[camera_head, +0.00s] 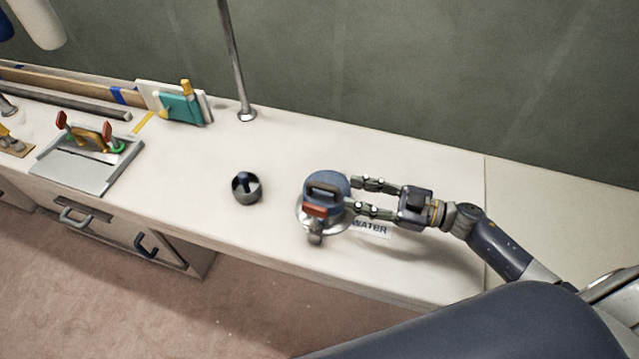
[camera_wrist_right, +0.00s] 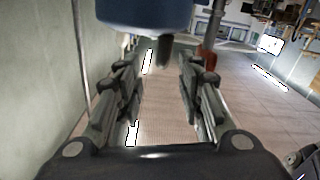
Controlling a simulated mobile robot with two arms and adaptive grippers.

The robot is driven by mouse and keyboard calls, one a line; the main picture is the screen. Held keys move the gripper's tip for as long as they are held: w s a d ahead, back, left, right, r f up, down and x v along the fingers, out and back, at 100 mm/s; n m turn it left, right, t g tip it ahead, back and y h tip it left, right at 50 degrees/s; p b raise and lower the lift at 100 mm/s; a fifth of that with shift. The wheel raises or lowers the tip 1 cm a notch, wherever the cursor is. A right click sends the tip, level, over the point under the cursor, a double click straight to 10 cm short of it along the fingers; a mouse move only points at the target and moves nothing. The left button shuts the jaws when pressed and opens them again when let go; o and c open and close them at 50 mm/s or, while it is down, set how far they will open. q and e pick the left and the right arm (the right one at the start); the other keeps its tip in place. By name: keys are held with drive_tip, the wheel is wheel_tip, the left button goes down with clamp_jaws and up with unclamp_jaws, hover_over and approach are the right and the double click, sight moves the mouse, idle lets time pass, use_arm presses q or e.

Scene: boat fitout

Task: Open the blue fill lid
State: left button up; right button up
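The blue fill lid (camera_head: 337,181) is round, with a dark bar handle (camera_head: 323,189) on top and a red tab (camera_head: 317,211) at its front edge. It sits over a steel ring (camera_head: 335,224) on the white counter, beside a WATER label. Whether it is shut or slightly raised, I cannot tell. My right gripper (camera_head: 354,194) is at the lid's right side, fingers apart and pointing at it. In the right wrist view the fingers (camera_wrist_right: 160,78) are open with nothing between them, and the lid's blue body (camera_wrist_right: 148,12) fills the top edge. My left gripper is not in view.
A small dark round cup (camera_head: 246,187) stands left of the lid. A steel pole (camera_head: 235,60) rises from the counter behind. Further left are a metal tray (camera_head: 85,165) with tools and a teal box (camera_head: 181,108). The counter right of my gripper is clear.

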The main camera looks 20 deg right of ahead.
sight(312, 184)
drive_tip(key=p+x, duration=0.2)
drive_tip(key=x, duration=0.7)
drive_tip(key=shift+w+a+r, duration=0.15)
drive_tip(key=shift+a+r, duration=0.05)
drive_tip(key=shift+a, duration=0.15)
drive_tip(key=shift+w+a, duration=0.2)
drive_tip(key=shift+a, duration=0.25)
drive_tip(key=shift+f, duration=0.1)
clamp_jaws()
